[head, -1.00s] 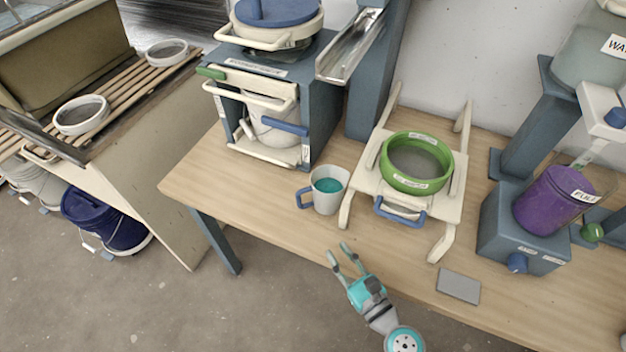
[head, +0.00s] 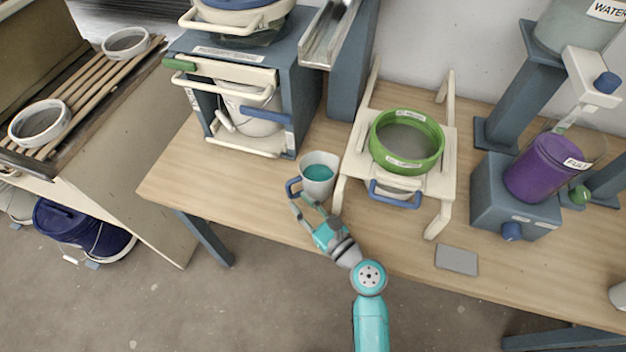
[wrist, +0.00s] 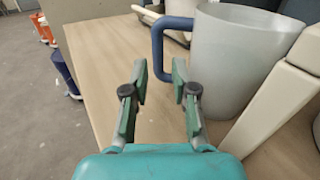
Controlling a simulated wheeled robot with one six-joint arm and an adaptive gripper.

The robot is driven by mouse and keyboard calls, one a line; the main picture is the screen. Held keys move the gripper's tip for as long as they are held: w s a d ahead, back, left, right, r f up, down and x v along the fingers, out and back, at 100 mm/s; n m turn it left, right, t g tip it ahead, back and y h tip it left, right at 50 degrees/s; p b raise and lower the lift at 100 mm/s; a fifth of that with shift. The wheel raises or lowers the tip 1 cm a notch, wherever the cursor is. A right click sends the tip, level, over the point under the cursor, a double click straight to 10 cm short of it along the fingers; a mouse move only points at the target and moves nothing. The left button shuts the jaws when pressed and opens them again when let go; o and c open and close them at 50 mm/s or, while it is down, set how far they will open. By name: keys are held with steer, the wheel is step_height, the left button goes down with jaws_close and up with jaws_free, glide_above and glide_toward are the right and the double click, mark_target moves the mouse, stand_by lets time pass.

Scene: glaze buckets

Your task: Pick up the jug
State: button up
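The jug (head: 318,180) is a white cup-shaped vessel with teal liquid inside and a blue handle (head: 292,188) on its left side. It stands upright on the wooden table. My gripper (head: 302,200) is at the table's front edge, close to the handle. In the wrist view my gripper (wrist: 159,72) is open, with nothing between its fingers. The blue handle (wrist: 157,50) lies just beyond the fingertips, roughly in line with the gap. The jug's pale wall (wrist: 228,60) is to the right of the fingers.
A cream stand (head: 436,185) with a green-rimmed sieve (head: 440,150) is close on the jug's right. A blue-grey press cabinet (head: 310,105) stands behind left. A grey plate (head: 457,260) lies at front right. The table's left front is clear.

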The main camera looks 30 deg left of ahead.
mark_target(291, 194)
steer(key=x, duration=0.5)
steer(key=shift+s+a, duration=0.1)
jaws_close()
